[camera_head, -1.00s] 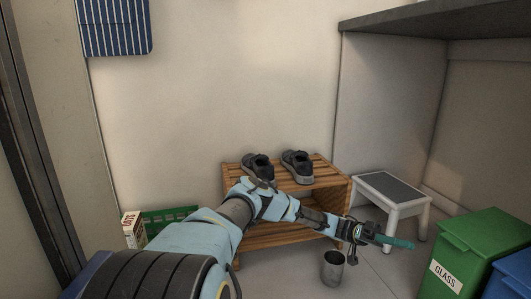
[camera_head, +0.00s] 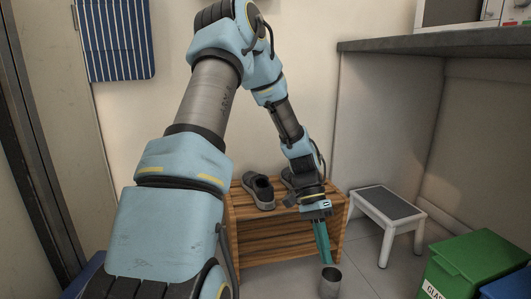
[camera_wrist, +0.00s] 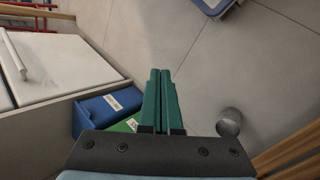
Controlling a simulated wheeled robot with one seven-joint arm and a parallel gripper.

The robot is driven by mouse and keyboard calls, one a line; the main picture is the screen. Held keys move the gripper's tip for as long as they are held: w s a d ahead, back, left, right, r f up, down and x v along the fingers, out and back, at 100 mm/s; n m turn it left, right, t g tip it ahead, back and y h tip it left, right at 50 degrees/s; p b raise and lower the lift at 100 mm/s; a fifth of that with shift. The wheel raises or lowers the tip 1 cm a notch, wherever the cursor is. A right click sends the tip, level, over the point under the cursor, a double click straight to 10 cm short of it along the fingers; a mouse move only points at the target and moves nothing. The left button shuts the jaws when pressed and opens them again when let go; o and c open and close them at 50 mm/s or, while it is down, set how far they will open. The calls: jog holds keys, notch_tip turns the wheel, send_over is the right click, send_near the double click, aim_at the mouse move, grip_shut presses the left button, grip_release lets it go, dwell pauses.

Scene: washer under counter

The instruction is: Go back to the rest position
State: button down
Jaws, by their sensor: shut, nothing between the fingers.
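My gripper (camera_head: 323,243) has teal fingers and points down in front of the wooden shoe rack in the head view. In the wrist view its two fingers (camera_wrist: 160,78) lie side by side, shut, with nothing between them. My arm is raised and bent across the middle of the head view, hiding part of the rack and one shoe.
A grey metal cup (camera_head: 330,281) stands on the floor near my fingertips. The wooden rack (camera_head: 275,243) carries dark shoes (camera_head: 258,192). A white step stool (camera_head: 388,215), a green bin (camera_head: 470,262) and a dark counter (camera_head: 450,40) are on the right.

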jog(key=a+r+n+t+y+p, duration=0.1)
jog(key=a+r+n+t+p, duration=0.3)
jog(key=a+r, duration=0.55)
jog(key=a+r+n+t+y+p, duration=0.1)
jog(key=a+r+n+t, duration=0.45)
jog(key=a, duration=0.65)
notch_tip(320, 180, up, 39)
jog(key=g+p, duration=0.1)
jog(key=p, duration=3.7)
jog(key=shift+s+d+f, duration=0.15)
jog(key=shift+s+d, duration=0.15)
jog(key=c, duration=1.6)
grip_release()
jog(key=shift+n, duration=0.25)
